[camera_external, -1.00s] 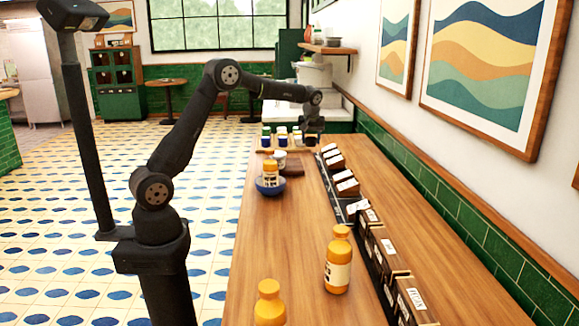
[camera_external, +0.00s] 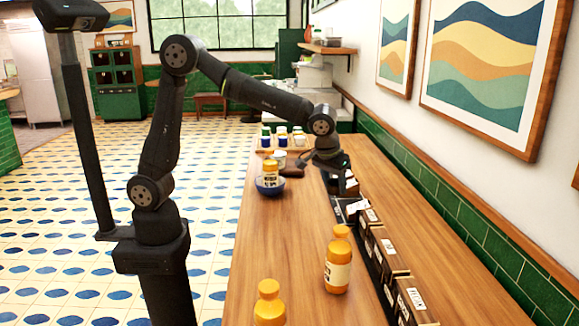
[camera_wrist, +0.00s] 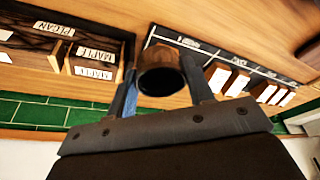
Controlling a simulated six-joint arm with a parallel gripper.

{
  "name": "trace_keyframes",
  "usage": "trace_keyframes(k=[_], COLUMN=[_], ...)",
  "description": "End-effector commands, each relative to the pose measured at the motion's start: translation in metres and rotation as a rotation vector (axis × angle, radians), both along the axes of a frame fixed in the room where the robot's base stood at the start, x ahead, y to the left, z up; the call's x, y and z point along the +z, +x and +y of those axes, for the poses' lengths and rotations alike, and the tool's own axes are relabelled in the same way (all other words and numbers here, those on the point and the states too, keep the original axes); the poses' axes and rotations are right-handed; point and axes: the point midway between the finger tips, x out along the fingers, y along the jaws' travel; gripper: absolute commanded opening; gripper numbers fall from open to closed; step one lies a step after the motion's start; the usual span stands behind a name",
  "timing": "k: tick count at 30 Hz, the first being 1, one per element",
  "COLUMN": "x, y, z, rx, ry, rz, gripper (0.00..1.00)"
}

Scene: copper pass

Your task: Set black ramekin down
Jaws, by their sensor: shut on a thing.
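My gripper (camera_wrist: 162,84) is shut on the black ramekin (camera_wrist: 160,78), which shows in the wrist view as a dark round cup with a brownish outer side. The two fingers press on it from left and right. In the external view, my gripper (camera_external: 333,172) hangs over the long wooden counter (camera_external: 290,230), beside the row of labelled boxes. I cannot make out the ramekin clearly there, since the wrist and fingers hide it.
A black rack of labelled boxes (camera_external: 385,255) runs along the counter's right side. A blue bowl (camera_external: 271,189) holding a yellow-capped jar stands left of my gripper. Orange bottles (camera_external: 338,264) (camera_external: 269,305) stand nearer. A tray of jars lies behind. The counter's middle is clear.

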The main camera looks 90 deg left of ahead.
Motion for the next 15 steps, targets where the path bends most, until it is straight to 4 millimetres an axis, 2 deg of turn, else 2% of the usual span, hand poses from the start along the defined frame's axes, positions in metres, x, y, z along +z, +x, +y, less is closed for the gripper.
trace_keyframes(k=[1, 6, 15], x=[0.0, 0.0, -0.006], y=[-0.012, -0.052, -0.139], z=[-0.024, -0.087, -0.174], rx=[-0.045, -0.172, -0.396], ry=[0.0, 0.0, -0.002], rz=[0.0, -0.001, 0.001], gripper=[0.24, 0.24, 0.24])
